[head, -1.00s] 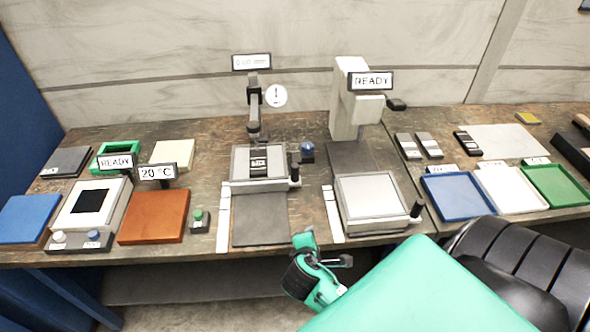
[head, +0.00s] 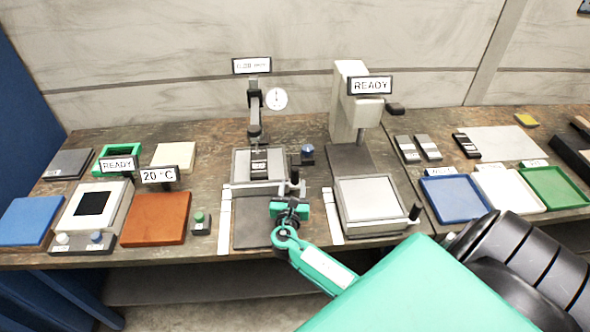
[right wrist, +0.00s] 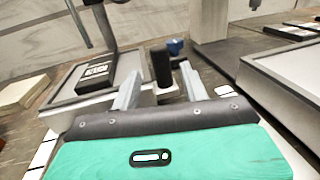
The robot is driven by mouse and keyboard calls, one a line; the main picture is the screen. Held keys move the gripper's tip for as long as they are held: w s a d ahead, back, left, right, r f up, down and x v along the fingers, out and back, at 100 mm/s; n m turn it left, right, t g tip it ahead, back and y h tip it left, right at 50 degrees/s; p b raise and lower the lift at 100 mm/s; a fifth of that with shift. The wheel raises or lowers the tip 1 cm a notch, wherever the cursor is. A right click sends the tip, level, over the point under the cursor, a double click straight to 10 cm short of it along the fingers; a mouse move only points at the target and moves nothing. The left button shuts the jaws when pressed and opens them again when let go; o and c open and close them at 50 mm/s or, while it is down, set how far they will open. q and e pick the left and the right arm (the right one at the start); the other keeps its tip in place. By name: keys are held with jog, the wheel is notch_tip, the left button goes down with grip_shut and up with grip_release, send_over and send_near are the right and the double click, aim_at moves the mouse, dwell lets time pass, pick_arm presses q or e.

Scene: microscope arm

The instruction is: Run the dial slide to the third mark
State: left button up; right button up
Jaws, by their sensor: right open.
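The dial slide is a grey stage (head: 240,166) in the middle of the bench, with a black block (head: 259,161) on it. A dial gauge (head: 276,98) and a small display (head: 252,65) stand above it; the display's digits are blurred. A black upright handle sits at the stage's front right corner and shows clearly in the right wrist view (right wrist: 161,64). My right gripper (head: 292,195) is at this handle. In the right wrist view its two fingers (right wrist: 161,86) are apart, one on each side of the handle. My left gripper is out of view.
A white scale strip (head: 225,222) lies left of the slide's dark track (head: 258,234). A blue knob (head: 307,152) is just behind my right gripper.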

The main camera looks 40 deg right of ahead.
aim_at(294, 175)
jog(key=p+x, duration=0.1)
jog(key=x, duration=0.5)
jog(key=shift+w+d, duration=0.25)
grip_shut()
